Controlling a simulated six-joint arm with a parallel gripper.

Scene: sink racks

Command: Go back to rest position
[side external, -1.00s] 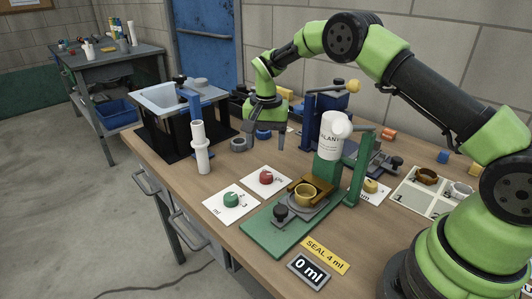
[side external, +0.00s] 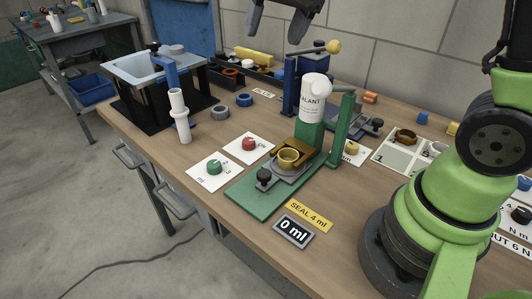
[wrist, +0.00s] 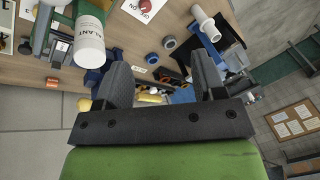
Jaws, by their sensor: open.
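My gripper (side external: 287,18) is high at the top edge of the side view, above the back of the bench and partly cut off. Its two dark fingers point down, spread apart, with nothing between them. In the wrist view my gripper (wrist: 163,88) is open and empty, with the bench far beyond the fingers. Most of my arm is out of the side view; the base and lower links stand at the right.
Below stand the green sealant press (side external: 245,194) with its white bottle (side external: 313,98), a blue lever press (side external: 290,85), and a sink rack (side external: 150,75) with a white tube (side external: 180,115). Dial cards (side external: 210,172) lie in front. The air around the gripper is clear.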

